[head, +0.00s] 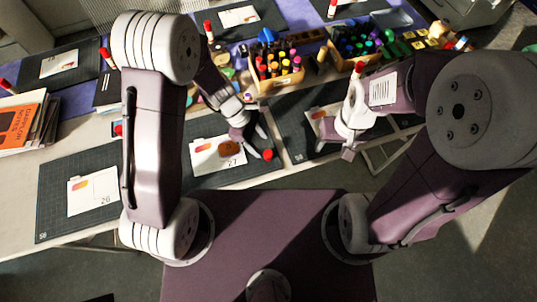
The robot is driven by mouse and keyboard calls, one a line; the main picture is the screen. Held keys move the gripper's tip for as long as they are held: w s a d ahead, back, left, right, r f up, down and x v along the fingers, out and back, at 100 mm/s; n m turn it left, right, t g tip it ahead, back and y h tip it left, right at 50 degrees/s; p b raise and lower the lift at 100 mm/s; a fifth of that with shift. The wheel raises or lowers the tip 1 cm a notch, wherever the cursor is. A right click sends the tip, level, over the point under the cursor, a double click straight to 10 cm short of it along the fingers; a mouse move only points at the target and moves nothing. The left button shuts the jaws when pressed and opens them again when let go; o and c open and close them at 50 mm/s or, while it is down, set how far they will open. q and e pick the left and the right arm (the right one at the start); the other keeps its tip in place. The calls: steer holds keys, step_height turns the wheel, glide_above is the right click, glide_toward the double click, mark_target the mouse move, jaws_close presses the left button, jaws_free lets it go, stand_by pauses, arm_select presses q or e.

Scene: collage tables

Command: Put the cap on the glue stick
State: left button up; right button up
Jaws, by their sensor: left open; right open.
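A small red cap (268,155) is on the table near its front edge, at the right end of the middle mat. My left gripper (260,145) is open over that mat, with its fingertips close to the cap; I cannot tell whether they touch it. My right gripper (334,151) is open near the front edge of the mat to the right. A glue stick with a red top (357,73) shows behind my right wrist. Another red top (118,130) is mostly hidden by my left arm. I cannot make out an uncapped glue stick.
Dark mats (60,209) carry collage cards, including a card (217,155) under my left gripper. Wooden trays of markers (276,82) and coloured items stand at the back. Books (30,120) are stacked at the far left.

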mark_target(267, 153)
arm_select(q)
steer(key=shift+s+d+f, duration=0.1)
steer(key=shift+f, duration=0.45)
steer(key=shift+d, duration=0.1)
steer(key=b+x, duration=0.1)
steer(key=x, duration=0.4)
steer(key=shift+s+f+b, duration=0.1)
steer(key=shift+b, duration=0.25)
jaws_close()
